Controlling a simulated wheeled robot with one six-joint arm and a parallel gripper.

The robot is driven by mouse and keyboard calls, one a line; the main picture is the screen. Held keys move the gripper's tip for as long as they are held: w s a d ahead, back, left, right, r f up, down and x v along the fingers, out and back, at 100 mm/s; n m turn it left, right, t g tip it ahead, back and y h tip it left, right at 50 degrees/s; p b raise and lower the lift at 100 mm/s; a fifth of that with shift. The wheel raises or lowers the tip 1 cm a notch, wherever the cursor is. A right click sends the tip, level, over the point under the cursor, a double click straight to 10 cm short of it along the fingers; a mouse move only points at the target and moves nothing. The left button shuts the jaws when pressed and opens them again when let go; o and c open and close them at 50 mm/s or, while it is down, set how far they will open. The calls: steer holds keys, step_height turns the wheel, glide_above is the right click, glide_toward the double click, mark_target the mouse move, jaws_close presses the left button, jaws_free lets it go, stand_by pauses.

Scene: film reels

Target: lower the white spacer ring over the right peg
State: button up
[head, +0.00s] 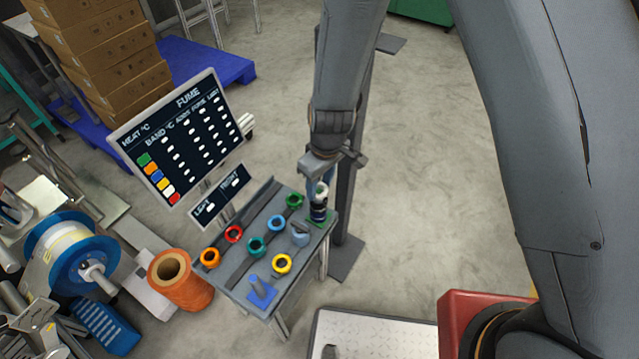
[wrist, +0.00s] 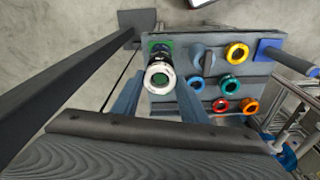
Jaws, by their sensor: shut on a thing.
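The white spacer ring (wrist: 159,78) is between the two fingertips of my gripper (wrist: 158,88) in the wrist view. My gripper (head: 321,180) is shut on it above the green base (head: 320,218) at the table's right end in the head view. A dark stack (head: 319,211) stands on that base, directly under the ring. The right peg itself is hidden by the stack and ring. I cannot tell whether the ring is around the peg or just above it. The other peg (head: 254,281), on a blue base (head: 262,294), stands bare at the near end.
The grey table (head: 240,287) holds several rings, including green (head: 294,201), blue (head: 277,224) and yellow (head: 282,264). A grey cradle (head: 300,238) stands near the green base. A sign board (head: 178,135) stands behind. An orange spool (head: 180,282) is at the left. A dark post (head: 350,150) rises beside the table.

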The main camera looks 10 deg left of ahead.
steer(key=shift+f+b, duration=1.45)
steer(key=shift+b, duration=0.2)
steer(key=o, duration=1.1)
steer(key=shift+r, duration=0.1)
steer(key=shift+s+d+r, duration=0.1)
steer(key=shift+d+r, duration=0.05)
steer(key=shift+r, duration=1.1)
steer(key=shift+s+d+r, duration=0.1)
steer(key=shift+r, duration=1.2)
steer(key=shift+s+d+r, duration=0.1)
steer(key=shift+d+r, duration=0.05)
steer(key=shift+r, duration=1.1)
